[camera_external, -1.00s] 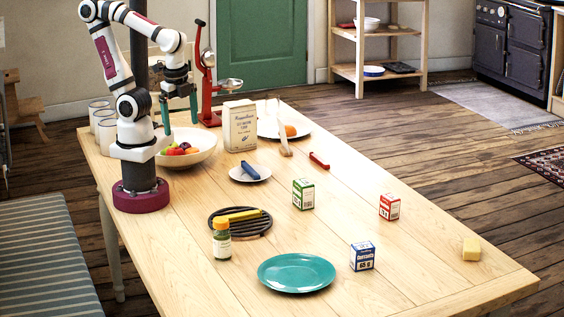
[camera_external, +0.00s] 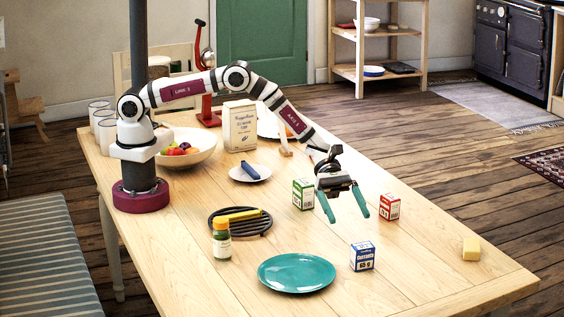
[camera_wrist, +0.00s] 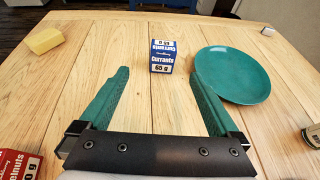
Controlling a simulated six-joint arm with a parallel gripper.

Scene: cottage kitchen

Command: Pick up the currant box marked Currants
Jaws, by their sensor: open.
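The currant box (camera_external: 362,256) is small, blue and white, and stands on the table at the front, just right of the teal plate. In the wrist view the currant box (camera_wrist: 162,56) reads "Currants" and "65 g" and lies ahead, between the lines of the two fingers. My gripper (camera_external: 345,214) is open and empty, with green fingers pointing down. It hangs above the table, behind the currant box and apart from it. My gripper also shows in the wrist view (camera_wrist: 160,75), its fingers spread wide.
A teal plate (camera_external: 296,272) lies left of the currant box. A green box (camera_external: 303,195) and a red box (camera_external: 390,207) stand near my gripper. A yellow block (camera_external: 471,249) lies far right. A jar (camera_external: 222,240) and a black trivet (camera_external: 258,228) are further left.

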